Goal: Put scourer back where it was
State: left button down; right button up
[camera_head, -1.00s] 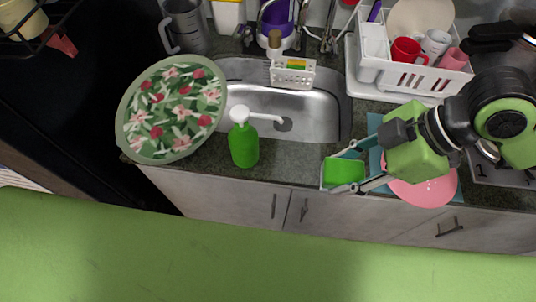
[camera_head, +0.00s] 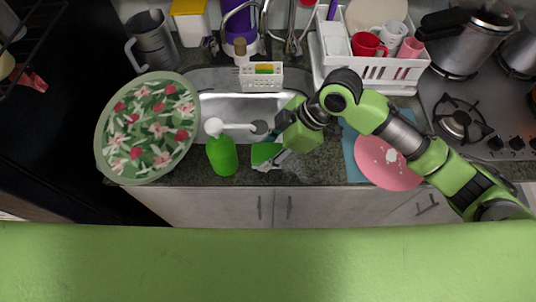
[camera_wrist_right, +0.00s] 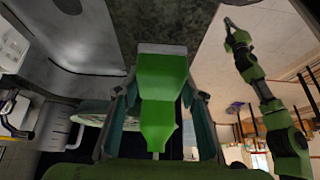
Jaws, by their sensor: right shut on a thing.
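My right gripper (camera_head: 267,160) is shut on the green scourer (camera_head: 265,152). It holds the scourer over the front edge of the counter, just right of the green soap bottle (camera_head: 222,155). In the right wrist view the scourer (camera_wrist_right: 161,75) is between the two fingers, with a pale edge on its far side. A white caddy (camera_head: 260,82) at the back of the sink holds a yellow and green sponge (camera_head: 264,69). My left gripper (camera_wrist_right: 231,27) shows small at the end of the arm in the right wrist view; its jaws are too small to read.
The steel sink (camera_head: 237,108) is behind the scourer. A floral tray (camera_head: 148,128) is at the left. A pink plate (camera_head: 380,172) with white foam rests on a blue cloth (camera_head: 350,142). A white dish rack (camera_head: 393,70) stands at the back right, near the stove (camera_head: 482,115).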

notch_tip(320, 180, down, 2)
jog(key=shift+f+p, duration=0.1)
jog(key=shift+p, duration=0.35)
jog(key=shift+s+f, duration=0.1)
jog(key=shift+f, duration=0.15)
jog(key=shift+f, duration=0.2)
jog(key=o, duration=1)
jog(key=shift+r, duration=0.15)
jog(key=shift+d+r, duration=0.1)
jog(key=shift+r, duration=0.1)
jog(key=b+v, duration=0.2)
jog(key=v, duration=0.9)
jog(key=shift+d+r, duration=0.2)
jog(key=shift+r, duration=0.15)
